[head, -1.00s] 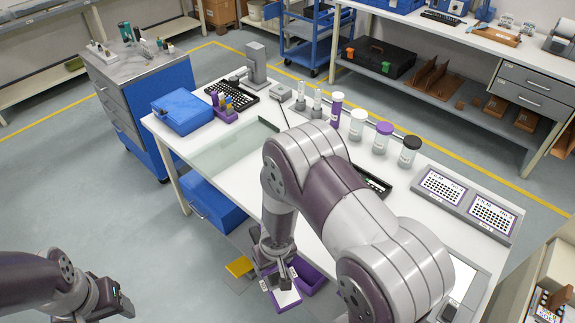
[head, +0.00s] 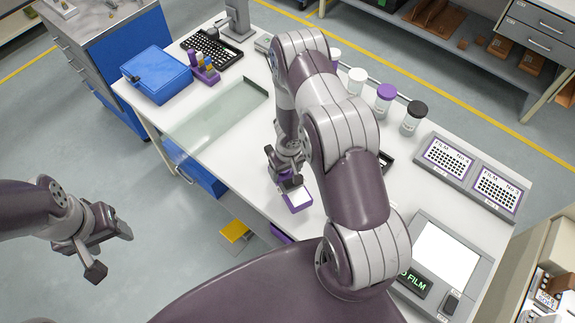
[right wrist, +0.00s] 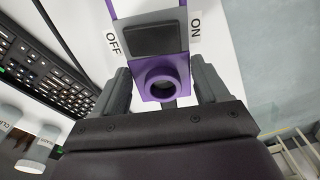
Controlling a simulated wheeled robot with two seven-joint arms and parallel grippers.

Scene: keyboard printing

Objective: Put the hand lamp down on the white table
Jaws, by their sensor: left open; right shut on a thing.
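The hand lamp (head: 297,199) is purple with a white face. In the right wrist view the hand lamp (right wrist: 176,55) shows a black switch between OFF and ON labels and a purple ring at its near end. My right gripper (head: 288,176) is shut on it; in the right wrist view the gripper's fingers (right wrist: 163,82) stand on both sides of the ring. The lamp appears over the front part of the white table (head: 405,168); I cannot tell whether it touches the top. My left gripper (head: 108,243) is open and empty, left of the table.
A glass plate (head: 220,115) lies left of the lamp. A blue case (head: 157,73), a black key tray (head: 212,50) and jars (head: 385,98) stand farther back. Film panels (head: 447,158) and a grey light box (head: 440,255) are at the right.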

